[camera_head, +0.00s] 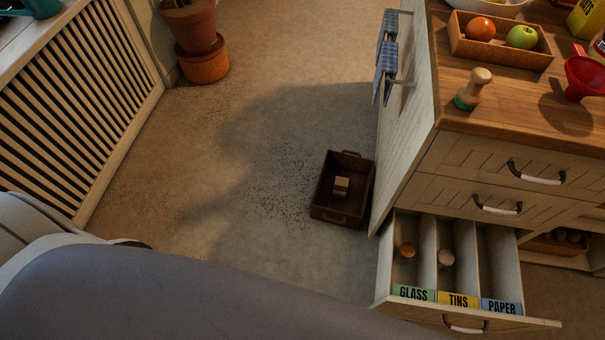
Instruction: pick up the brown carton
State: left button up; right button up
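A small box-shaped brown and pale thing (341,186), which looks like the carton, lies inside a dark brown open crate (325,212) with handles. The crate stands on the floor against the side of the kitchen island. The box is too small in view to make out its print or details. Neither my left nor my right gripper is in view.
An open drawer (478,235) marked GLASS, TINS and PAPER juts out right of the crate. It has an amber thing (407,250) under GLASS and a pale one (446,258) under TINS. Stacked pots (203,66) stand behind.

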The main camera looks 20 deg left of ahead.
aim_at(342, 183)
jog(key=u, duration=0.15)
jog(key=z, duration=0.75)
jog(key=i+j+z, duration=0.15)
jog(key=j+z, duration=0.25)
jog(key=j, duration=0.2)
jog(key=i+j+z, duration=0.1)
jog(key=j+z, duration=0.25)
jog(key=j, duration=0.25)
jog(key=j+z, duration=0.4)
jog(key=j, duration=0.25)
jog(key=k+j+z, duration=0.1)
jog(key=j+z, duration=0.3)
jog(key=j, duration=0.2)
